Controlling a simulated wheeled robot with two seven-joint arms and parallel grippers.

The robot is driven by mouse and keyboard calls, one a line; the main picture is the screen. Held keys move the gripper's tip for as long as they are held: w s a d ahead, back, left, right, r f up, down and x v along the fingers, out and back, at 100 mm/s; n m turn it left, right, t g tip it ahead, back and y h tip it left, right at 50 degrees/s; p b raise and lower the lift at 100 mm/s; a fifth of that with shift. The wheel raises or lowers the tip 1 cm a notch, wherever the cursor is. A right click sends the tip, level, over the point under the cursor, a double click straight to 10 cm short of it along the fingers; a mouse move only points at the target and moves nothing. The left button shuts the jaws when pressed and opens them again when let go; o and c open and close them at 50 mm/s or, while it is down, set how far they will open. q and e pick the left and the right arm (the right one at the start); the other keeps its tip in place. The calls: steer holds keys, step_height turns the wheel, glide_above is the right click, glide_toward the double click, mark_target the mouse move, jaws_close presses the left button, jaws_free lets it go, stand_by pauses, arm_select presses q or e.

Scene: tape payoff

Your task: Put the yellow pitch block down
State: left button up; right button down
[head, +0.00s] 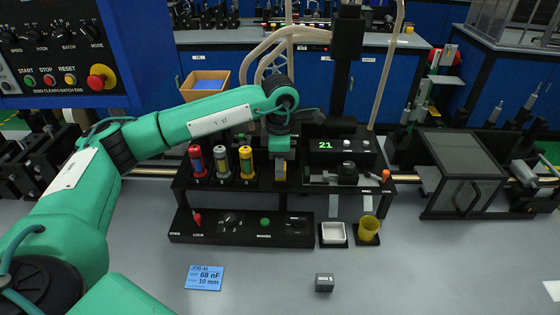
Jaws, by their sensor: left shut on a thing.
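My left arm reaches in from the left, and its gripper (280,158) points down over the black fixture at the middle. It is shut on a small block with yellow on it, which I take as the yellow pitch block (280,175). The fingers hide part of the block. I cannot tell whether its underside touches the fixture. A dark grey block (324,283) with white lettering sits apart on the table in front. My right gripper is not in view.
Red, grey and yellow cylinders (246,162) stand left of my gripper. A display reading 21 (327,144) is to the right. A control strip (240,228), white tray (333,233) and yellow cup (369,229) stand in front. The front table has free room around a blue card (204,277).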

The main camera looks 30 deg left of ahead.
arm_select(q)
steer(key=shift+f, duration=0.15)
steer(key=o, duration=0.9)
steer(key=shift+r, duration=0.55)
steer(key=shift+r+b, duration=1.15)
steer(key=shift+r, duration=4.5)
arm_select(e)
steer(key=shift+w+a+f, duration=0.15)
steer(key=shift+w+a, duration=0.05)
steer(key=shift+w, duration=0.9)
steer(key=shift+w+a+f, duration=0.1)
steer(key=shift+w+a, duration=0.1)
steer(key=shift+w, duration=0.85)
